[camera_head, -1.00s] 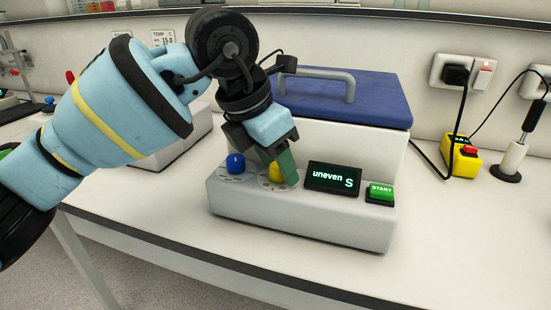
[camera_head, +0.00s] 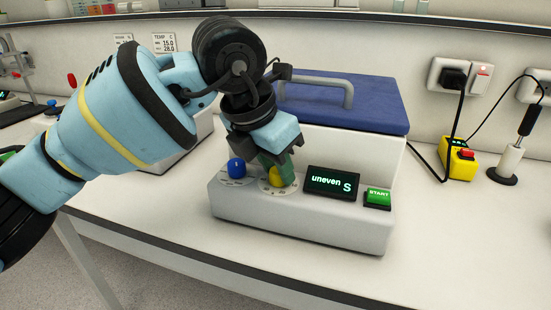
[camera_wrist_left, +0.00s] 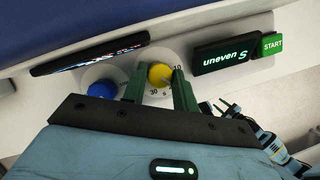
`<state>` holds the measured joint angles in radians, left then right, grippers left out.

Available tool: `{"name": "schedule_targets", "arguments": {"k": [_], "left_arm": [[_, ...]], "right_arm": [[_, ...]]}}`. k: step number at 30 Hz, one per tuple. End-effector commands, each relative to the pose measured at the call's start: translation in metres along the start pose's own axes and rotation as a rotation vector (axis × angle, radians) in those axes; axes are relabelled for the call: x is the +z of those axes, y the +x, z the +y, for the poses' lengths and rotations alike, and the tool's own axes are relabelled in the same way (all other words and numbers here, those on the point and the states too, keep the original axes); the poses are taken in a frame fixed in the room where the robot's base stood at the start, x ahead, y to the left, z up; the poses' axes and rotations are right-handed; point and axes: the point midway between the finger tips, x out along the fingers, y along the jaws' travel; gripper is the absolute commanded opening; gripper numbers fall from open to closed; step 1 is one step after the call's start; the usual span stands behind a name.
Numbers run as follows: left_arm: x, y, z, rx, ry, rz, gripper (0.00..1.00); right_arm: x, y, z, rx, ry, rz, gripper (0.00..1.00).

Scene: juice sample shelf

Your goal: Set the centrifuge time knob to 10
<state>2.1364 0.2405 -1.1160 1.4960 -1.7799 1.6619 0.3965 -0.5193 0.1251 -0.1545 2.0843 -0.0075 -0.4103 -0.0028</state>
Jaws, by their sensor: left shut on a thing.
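The white centrifuge (camera_head: 300,225) stands on the bench with its blue lid (camera_head: 385,108) down. On its front panel are a blue knob (camera_head: 236,167) and, to its right, a yellow knob (camera_head: 276,178). My left gripper (camera_head: 277,165) is shut on the yellow knob, its green fingers on either side of it. In the left wrist view the yellow knob (camera_wrist_left: 159,74) sits between the fingertips, with dial marks 10 and 30 around it. The display (camera_head: 332,183) reads "uneven S".
A green START button (camera_head: 377,197) is right of the display. A yellow box with a red button (camera_head: 460,160) and a wall socket with cable (camera_head: 457,77) are at the right.

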Motion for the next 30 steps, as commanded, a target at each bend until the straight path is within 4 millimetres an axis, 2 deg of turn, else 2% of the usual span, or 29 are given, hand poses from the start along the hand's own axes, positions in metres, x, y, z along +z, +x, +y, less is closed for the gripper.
{"name": "schedule_targets", "arguments": {"k": [15, 30], "left_arm": [[0.002, -0.003, -0.004, 0.185, -0.438, -0.003, 0.06], [0.003, -0.002, -0.005, 0.315, -0.757, -0.003, 0.06]], "right_arm": [[-0.010, -0.028, -0.008, -0.002, 0.026, 0.001, 0.36], [-0.018, -0.038, -0.008, -0.001, 0.021, 0.006, 0.36]]}}
